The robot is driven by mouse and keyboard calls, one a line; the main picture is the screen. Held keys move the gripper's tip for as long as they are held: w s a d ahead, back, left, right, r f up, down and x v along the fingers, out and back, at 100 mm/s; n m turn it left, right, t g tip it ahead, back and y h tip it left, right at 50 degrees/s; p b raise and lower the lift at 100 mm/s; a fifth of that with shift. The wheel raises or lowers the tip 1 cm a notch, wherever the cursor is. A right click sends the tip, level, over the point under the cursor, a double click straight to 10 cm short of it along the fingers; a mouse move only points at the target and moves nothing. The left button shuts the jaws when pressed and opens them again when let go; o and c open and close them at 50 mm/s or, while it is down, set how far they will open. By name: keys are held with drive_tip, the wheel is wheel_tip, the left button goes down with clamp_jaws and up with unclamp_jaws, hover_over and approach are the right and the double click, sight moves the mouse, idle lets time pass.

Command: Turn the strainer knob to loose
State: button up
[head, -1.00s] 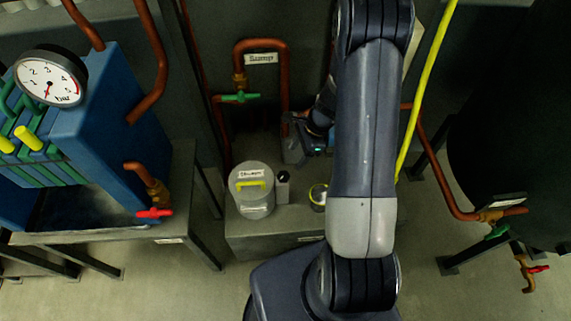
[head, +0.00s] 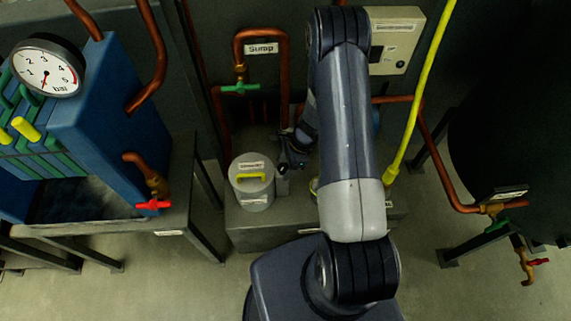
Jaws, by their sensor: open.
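The strainer (head: 252,192) is a grey cylinder with a label and a yellow handle on its lid. It stands on a low grey plinth. A small knob post (head: 283,184) with a dark top stands just right of it. My gripper (head: 285,162) is open and empty, with its fingertips at the top of this knob. The fingers partly hide the knob top, and I cannot tell whether they touch it. My arm comes from the right and hides part of the plinth.
A copper pipe with a green valve (head: 240,88) rises behind, under a Sump label (head: 262,48). A yellow hose (head: 412,110) hangs right of my arm. A blue filter press (head: 105,130) with a gauge stands left. A beige control box (head: 396,42) is at the back.

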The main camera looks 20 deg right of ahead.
drive_tip(key=shift+c, duration=0.2)
drive_tip(key=c, duration=1)
drive_tip(key=shift+o, duration=0.2)
drive_tip(key=shift+n, duration=0.3)
drive_tip(key=n+g+b, duration=0.1)
drive_tip(key=n, duration=0.2)
drive_tip(key=shift+w+b, duration=0.15)
drive_tip(key=shift+b, duration=0.15)
drive_tip(key=shift+n+g+h+b, duration=0.3)
drive_tip(key=shift+n+g+b, duration=0.2)
drive_tip(key=shift+n, duration=0.5)
drive_tip(key=o, duration=1)
